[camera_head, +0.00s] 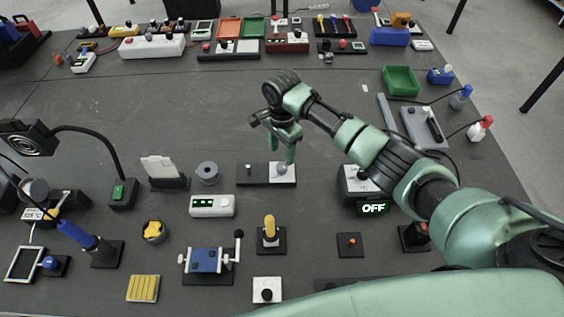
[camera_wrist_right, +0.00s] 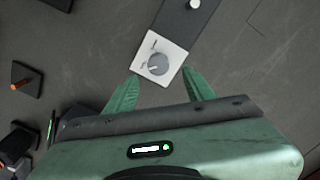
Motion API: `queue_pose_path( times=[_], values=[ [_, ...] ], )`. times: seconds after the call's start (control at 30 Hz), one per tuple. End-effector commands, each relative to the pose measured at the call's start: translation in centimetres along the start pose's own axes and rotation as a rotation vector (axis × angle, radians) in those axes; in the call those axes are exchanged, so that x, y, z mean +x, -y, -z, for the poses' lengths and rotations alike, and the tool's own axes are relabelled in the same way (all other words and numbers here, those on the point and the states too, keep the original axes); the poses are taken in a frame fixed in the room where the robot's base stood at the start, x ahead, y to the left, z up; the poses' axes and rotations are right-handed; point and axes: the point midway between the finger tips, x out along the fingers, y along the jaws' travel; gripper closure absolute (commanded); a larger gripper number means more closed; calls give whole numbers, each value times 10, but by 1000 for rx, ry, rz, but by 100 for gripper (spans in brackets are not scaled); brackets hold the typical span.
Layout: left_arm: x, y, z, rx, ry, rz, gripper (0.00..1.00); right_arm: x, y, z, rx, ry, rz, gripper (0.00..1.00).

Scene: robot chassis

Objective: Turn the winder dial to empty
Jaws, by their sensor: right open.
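The winder dial (camera_head: 281,169) is a round grey knob on a white plate at the right end of a dark base (camera_head: 252,173). In the right wrist view, the dial (camera_wrist_right: 158,64) has small markings on the plate (camera_wrist_right: 176,51) beside it, too small to read. My right gripper (camera_head: 283,150) is open above the dial, pointing down. In the wrist view its green fingers (camera_wrist_right: 160,78) are spread to either side of the plate's near edge, apart from the dial. My left gripper is not in view.
A white box with a green display (camera_head: 211,206) and a grey spool (camera_head: 207,173) stand left of the base. A box with an OFF display (camera_head: 372,208) stands to the right, under my right arm. A yellow-topped lever (camera_head: 270,228) is in front. The table behind is largely clear.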

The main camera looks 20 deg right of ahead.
Motion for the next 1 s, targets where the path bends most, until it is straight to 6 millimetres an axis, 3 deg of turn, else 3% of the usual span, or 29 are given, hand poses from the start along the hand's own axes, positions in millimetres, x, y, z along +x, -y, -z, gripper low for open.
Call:
queue_pose_path(
  times=[0.2, 0.4, 0.73, 0.77, 0.93, 1.0],
  values=[
    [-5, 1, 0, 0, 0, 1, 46, 35, -1, 0, 0, 0, -4, 46],
    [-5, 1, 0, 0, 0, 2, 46, 58, -1, 0, -1, 0, -2, 46],
    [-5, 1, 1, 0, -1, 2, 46, 63, 0, 0, -1, -1, 0, 46],
    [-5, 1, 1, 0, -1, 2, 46, 63, 0, 0, -1, -1, 0, 52],
    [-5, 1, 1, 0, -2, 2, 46, 62, 0, 0, -1, -1, -1, 99],
    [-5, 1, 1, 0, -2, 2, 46, 62, 0, 0, -1, -1, -1, 100]
  ],
)
